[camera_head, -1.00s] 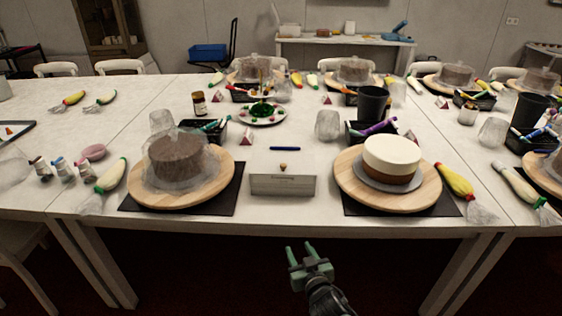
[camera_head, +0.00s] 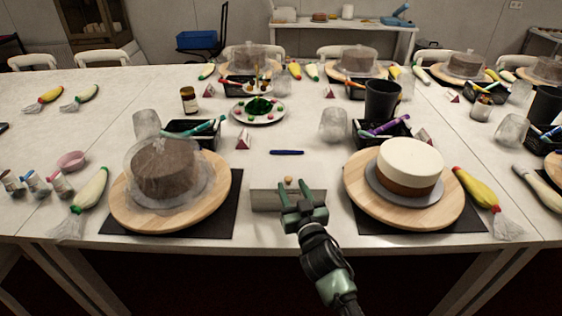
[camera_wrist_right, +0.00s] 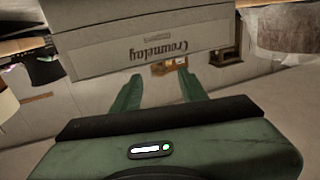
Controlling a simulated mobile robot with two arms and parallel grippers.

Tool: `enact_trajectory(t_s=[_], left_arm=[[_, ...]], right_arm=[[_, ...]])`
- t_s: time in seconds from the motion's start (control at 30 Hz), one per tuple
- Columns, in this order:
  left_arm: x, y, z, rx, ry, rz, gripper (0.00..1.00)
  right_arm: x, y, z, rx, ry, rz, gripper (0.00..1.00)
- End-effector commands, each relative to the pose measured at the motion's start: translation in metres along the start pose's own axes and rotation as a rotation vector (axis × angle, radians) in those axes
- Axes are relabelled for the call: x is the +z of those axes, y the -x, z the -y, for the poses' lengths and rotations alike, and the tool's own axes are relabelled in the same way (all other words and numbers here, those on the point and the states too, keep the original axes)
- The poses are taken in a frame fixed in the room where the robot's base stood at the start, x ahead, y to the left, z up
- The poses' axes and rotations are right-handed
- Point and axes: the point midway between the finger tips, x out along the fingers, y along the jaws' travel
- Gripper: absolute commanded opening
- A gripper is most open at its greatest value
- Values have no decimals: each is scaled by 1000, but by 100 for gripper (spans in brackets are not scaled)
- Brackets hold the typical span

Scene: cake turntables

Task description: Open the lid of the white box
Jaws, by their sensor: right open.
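The white box (camera_head: 262,200) sits near the front edge of the table, between two cake boards. In the right wrist view the printed face of the box (camera_wrist_right: 150,45) fills the upper middle, with dark lettering and a seam line. My right gripper (camera_head: 302,188) is open and empty in front of the box. In the wrist view its two green fingers (camera_wrist_right: 160,88) point toward the box's printed face; whether they touch it is unclear. My left gripper is not in view.
A brown cake under a clear cover (camera_head: 166,168) stands left of the box, and a white-topped cake (camera_head: 411,160) stands right, each on a round wooden board. A blue pen (camera_head: 287,152) and a small tan item (camera_head: 288,181) lie behind or on the box.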

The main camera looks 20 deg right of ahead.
Motion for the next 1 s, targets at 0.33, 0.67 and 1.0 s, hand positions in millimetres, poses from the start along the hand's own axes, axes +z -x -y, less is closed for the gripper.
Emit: enact_trajectory(t_s=[0.33,0.67,1.0], left_arm=[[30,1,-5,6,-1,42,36],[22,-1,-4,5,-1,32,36],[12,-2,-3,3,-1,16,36]], right_arm=[[0,-42,0,0,1,-1,43],[0,-77,0,0,1,0,43],[0,-78,0,0,1,1,23]])
